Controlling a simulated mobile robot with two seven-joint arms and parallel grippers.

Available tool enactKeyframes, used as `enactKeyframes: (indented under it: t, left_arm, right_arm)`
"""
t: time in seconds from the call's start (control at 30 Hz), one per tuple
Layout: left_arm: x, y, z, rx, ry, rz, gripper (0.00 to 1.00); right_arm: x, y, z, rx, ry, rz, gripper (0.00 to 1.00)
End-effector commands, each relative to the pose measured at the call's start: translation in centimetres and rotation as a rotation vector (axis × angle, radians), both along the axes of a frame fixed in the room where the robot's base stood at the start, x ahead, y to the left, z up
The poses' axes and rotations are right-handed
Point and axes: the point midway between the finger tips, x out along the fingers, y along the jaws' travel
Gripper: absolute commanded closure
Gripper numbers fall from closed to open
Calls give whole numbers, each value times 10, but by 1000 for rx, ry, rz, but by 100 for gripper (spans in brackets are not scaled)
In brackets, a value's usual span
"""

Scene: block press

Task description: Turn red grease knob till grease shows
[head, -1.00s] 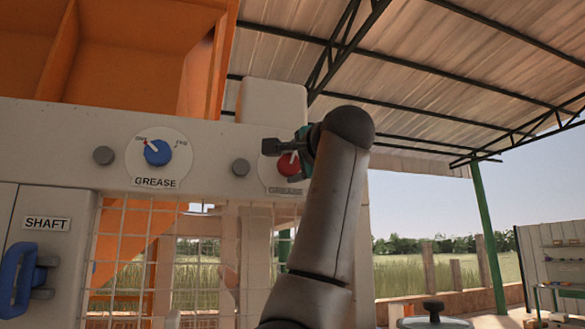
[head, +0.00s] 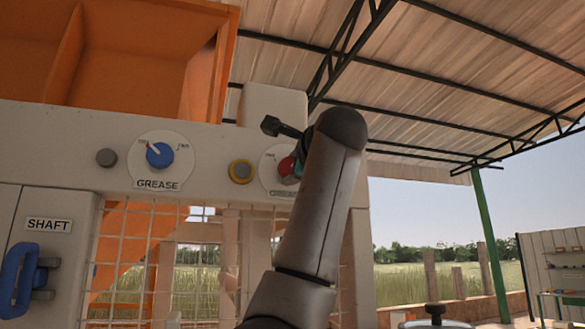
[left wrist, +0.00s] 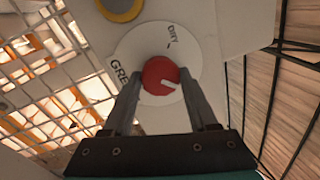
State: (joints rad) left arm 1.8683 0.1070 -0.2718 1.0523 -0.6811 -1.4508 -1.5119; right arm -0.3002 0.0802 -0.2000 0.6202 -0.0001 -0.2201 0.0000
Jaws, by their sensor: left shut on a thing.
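The red knob (head: 287,166) sits on a round white dial on the front panel, partly hidden by my left arm. In the left wrist view, the red knob (left wrist: 158,72) is between the fingers of my left gripper (left wrist: 161,82), which is shut on it. Its white mark points to the lower right there, away from the word DIRTY. In the head view my left gripper (head: 292,168) is largely behind its own arm. A yellow ring that looks like grease (head: 232,172) surrounds the grey round stub (head: 242,171) left of the red knob. My right gripper is not in view.
A blue knob (head: 159,155) on a dial labelled GREASE is further left, beside another grey stub (head: 107,158) with no yellow ring. A blue handle (head: 18,280) is under the SHAFT label. Wire mesh (head: 130,260) lies below the panel. An orange hopper (head: 140,60) rises behind.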

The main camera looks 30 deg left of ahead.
Motion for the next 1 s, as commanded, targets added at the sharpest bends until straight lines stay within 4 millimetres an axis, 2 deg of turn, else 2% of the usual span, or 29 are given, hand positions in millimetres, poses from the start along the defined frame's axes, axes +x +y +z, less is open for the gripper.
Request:
enactKeyframes:
  t: [0.27, 0.3, 0.53, 0.83, 1.0]
  left_arm:
    - [0, 0, -1, 0, 1, 0, 97]
    - [0, 0, -1, 0, 1, 0, 38]
    - [0, 0, -1, -1, 0, 0, 12]
    - [-1, -1, -1, -1, -1, 0, 11]
    - [-12, -14, -4, 0, -4, -2, 11]
  right_arm:
    - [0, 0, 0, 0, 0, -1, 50]
    - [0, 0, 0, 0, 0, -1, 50]
    - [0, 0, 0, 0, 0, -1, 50]
    - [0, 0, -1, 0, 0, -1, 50]
    - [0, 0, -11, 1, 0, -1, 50]
